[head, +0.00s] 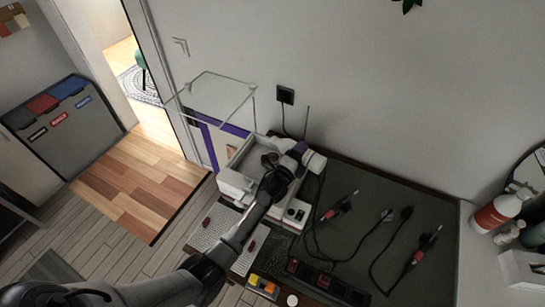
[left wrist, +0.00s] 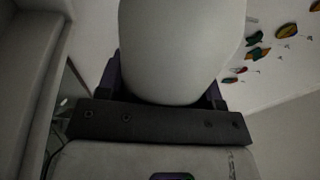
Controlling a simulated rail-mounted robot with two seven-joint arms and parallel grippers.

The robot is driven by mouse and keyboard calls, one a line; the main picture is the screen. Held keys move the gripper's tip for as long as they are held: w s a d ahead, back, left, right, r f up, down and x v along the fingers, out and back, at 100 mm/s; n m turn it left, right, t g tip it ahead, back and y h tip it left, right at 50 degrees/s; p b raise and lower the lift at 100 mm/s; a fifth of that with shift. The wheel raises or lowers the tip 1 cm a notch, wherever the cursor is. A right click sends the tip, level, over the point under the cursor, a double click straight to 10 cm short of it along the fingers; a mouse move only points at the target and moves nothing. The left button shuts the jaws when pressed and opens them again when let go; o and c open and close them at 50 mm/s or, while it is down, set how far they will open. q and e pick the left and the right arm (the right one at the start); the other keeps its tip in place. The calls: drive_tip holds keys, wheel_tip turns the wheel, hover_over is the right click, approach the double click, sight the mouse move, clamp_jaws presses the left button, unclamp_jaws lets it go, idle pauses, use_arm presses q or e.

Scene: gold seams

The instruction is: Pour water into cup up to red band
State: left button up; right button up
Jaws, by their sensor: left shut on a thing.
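My left gripper (head: 303,150) is at the end of the arm reaching over the workbench. It is shut on a smooth off-white rounded thing (head: 316,161). In the left wrist view this off-white thing (left wrist: 182,50) fills the upper middle, between dark purple fingers. Its full shape is cut off by the frame, so I cannot tell whether it is a cup or a pouring vessel. No red band or water can be made out. My right gripper is not in view.
A white open-topped unit (head: 236,184) stands on the bench under and beside my arm. Cables and red-handled tools lie on the dark mat (head: 375,217). A power strip (head: 325,283) is at the front. Bottles (head: 497,212) stand at the right.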

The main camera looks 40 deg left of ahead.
sight(309, 157)
use_arm(q)
drive_tip(key=shift+d, duration=0.25)
drive_tip(key=shift+s+d, duration=0.1)
drive_tip(key=shift+d, duration=1.05)
drive_tip(key=shift+d, duration=0.1)
idle(0.8)
